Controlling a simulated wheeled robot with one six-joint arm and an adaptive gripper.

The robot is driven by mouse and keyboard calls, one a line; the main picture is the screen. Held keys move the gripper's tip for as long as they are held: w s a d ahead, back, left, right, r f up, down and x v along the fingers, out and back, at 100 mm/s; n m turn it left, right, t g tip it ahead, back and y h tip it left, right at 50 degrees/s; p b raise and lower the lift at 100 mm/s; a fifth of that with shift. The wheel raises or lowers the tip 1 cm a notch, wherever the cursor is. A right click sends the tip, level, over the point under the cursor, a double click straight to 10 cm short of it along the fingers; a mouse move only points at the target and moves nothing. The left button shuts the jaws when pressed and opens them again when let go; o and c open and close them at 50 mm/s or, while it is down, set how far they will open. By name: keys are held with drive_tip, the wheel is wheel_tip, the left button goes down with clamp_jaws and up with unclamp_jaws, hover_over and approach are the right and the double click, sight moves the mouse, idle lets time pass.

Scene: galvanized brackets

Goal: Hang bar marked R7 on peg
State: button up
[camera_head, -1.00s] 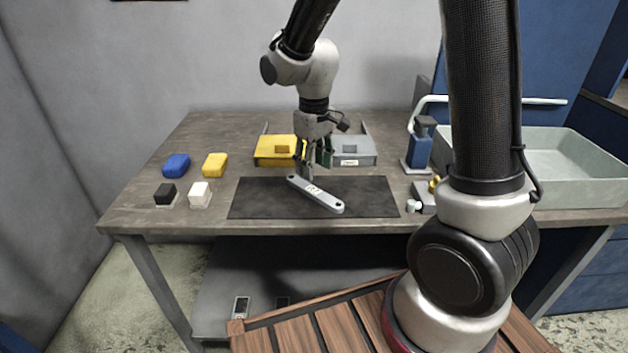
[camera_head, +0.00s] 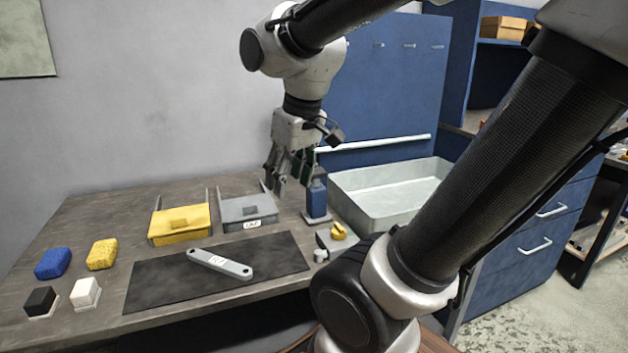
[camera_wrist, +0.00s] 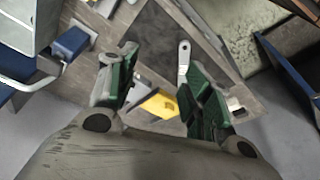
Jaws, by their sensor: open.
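The grey bar marked R7 (camera_head: 220,263) lies flat on the dark mat (camera_head: 160,287) on the workbench, with a hole showing near its right end. My gripper (camera_head: 286,183) is open and empty, raised above the bench behind and to the right of the bar, apart from it. In the wrist view the open fingers (camera_wrist: 155,95) show, with the bar (camera_wrist: 184,60) lying on the bench beyond them. Several small pegs (camera_head: 409,45) stick out of the blue back panel (camera_head: 390,95).
A yellow tray (camera_head: 180,224) and a grey tray (camera_head: 248,208) stand behind the mat. Blue and yellow sponges (camera_head: 102,254) and small blocks (camera_head: 85,292) are at left.

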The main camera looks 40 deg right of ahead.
drive_tip(key=shift+m+t, duration=0.5)
drive_tip(key=shift+m, duration=0.1)
drive_tip(key=s, duration=0.1)
drive_tip(key=s+d, duration=0.1)
drive_tip(key=s, duration=0.1)
drive_tip(key=s+d, duration=0.1)
drive_tip(key=s, duration=0.1)
drive_tip(key=shift+s+d+r, duration=0.1)
drive_tip(key=shift+s+r, duration=0.15)
drive_tip(key=shift+o, duration=0.4)
